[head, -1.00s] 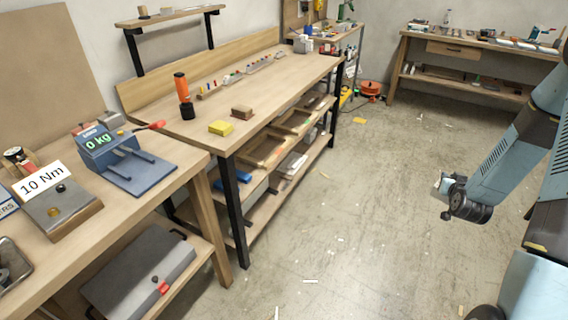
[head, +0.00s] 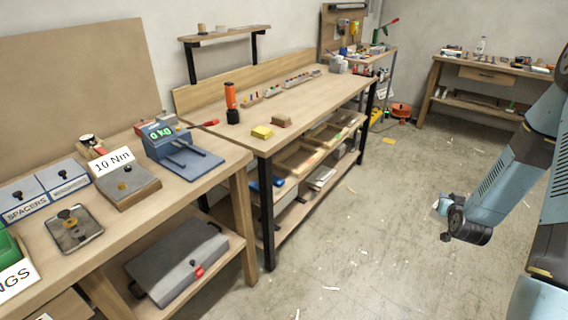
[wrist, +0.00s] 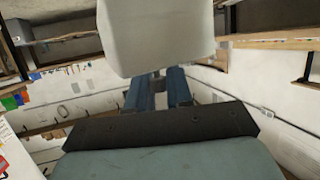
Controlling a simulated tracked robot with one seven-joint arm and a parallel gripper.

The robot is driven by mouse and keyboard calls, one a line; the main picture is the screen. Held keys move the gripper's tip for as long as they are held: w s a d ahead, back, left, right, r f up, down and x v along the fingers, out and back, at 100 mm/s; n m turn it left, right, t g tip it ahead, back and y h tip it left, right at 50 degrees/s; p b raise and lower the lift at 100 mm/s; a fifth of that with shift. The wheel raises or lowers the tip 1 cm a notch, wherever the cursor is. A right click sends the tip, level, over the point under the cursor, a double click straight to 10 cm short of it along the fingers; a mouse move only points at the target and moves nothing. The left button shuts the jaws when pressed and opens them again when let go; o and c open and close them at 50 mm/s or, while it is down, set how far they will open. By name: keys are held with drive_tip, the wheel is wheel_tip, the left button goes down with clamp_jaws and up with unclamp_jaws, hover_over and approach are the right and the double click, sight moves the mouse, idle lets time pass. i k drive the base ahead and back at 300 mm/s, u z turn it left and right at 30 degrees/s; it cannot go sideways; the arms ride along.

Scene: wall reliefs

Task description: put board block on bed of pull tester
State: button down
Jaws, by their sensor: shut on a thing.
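The pull tester (head: 168,138) is a blue device on the near left bench, with a green "0 kg" readout. Its flat blue bed (head: 203,166) carries two raised bars and looks bare. My gripper (wrist: 158,76) is shut on a pale grey block (wrist: 155,36), which fills the upper middle of the wrist view. I take it to be the board block.
A "10 Nm" device (head: 128,187) and a dark tray (head: 74,230) stand left of the tester. The floor (head: 365,240) between benches and arm is mostly clear.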

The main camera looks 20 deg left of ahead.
sight(201, 166)
drive_tip(key=z, duration=1.8)
drive_tip(key=i, duration=0.15)
drive_tip(key=u, duration=2.8)
